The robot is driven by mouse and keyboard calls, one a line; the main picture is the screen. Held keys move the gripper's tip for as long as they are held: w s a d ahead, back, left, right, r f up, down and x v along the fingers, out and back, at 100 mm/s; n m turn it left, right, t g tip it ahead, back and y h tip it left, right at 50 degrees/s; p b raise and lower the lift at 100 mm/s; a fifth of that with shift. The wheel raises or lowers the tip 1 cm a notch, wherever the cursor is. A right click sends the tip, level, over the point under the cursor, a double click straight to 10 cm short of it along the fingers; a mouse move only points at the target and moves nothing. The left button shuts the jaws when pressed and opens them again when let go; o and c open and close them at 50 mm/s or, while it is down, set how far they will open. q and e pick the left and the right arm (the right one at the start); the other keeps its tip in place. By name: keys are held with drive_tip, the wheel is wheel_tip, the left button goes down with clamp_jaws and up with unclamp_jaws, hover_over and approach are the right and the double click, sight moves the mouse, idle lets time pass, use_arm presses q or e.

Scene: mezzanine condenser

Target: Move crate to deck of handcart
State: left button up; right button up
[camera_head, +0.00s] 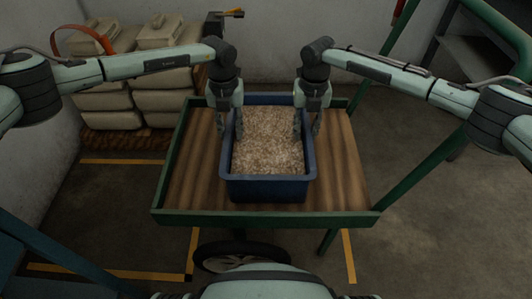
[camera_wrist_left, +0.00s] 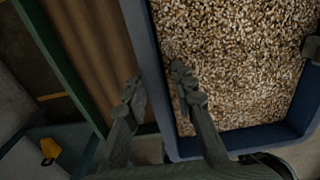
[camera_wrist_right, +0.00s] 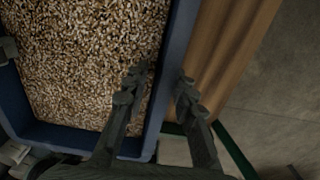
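The crate (camera_head: 268,188) is a blue open box filled with pale brown pellets. It appears to rest upright on the wooden deck of the green-framed handcart (camera_head: 340,165), near its middle. My left gripper (camera_head: 230,135) straddles the crate's left wall, one finger inside and one outside. In the left wrist view its fingers (camera_wrist_left: 157,82) are spread, with gaps beside the blue wall. My right gripper (camera_head: 306,132) straddles the right wall likewise. In the right wrist view its fingers (camera_wrist_right: 162,82) stand apart, also open around the wall. The lower fingertips inside are partly hidden by pellets.
Bare deck shows on both sides of the crate. A green rim (camera_head: 265,219) runs around the deck, and a dark wheel (camera_head: 240,256) is in front. Stacked beige sacks (camera_head: 130,75) stand at the back left. Open floor (camera_head: 430,220) lies to the right.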

drive_tip(key=shift+r, duration=0.1)
use_arm(q)
wheel_tip(320, 180, up, 12)
use_arm(e)
wheel_tip(320, 180, up, 12)
idle(0.7)
idle(0.4)
